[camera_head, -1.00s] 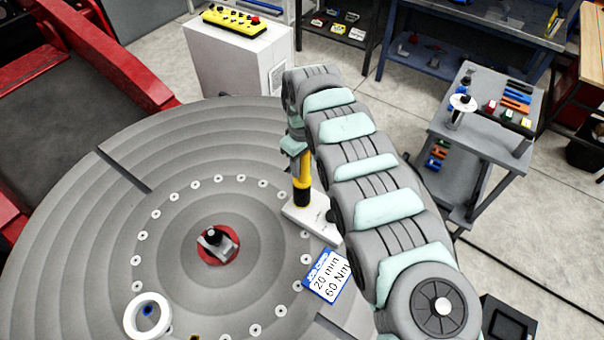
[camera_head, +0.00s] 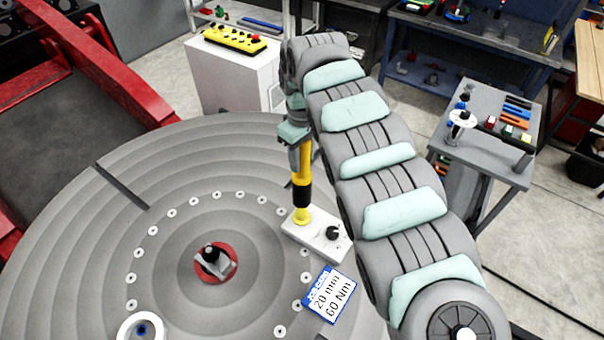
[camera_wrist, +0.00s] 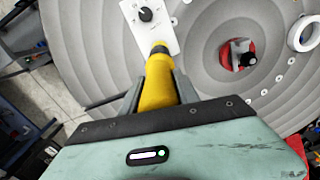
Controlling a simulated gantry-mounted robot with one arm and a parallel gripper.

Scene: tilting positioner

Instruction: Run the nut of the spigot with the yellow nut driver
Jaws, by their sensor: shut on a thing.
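My gripper (camera_head: 300,138) is shut on the yellow nut driver (camera_head: 303,160), which hangs upright with a black band near its lower end. Its yellow foot is at the white block (camera_head: 318,236) with a black knob; I cannot tell whether they touch. In the wrist view the driver (camera_wrist: 158,82) lies between both fingers and points toward the white block (camera_wrist: 148,22). A black post with a grey piece (camera_head: 212,258) stands on a red disc at the table's centre. I cannot make out which part is the spigot's nut.
The round grey table (camera_head: 75,240) carries a ring of bolts, a white ring (camera_head: 128,328) with a blue centre and a blue-and-white label card (camera_head: 330,294). A white cabinet (camera_head: 235,80) with a yellow control box stands behind. A tool cart (camera_head: 500,150) stands at right.

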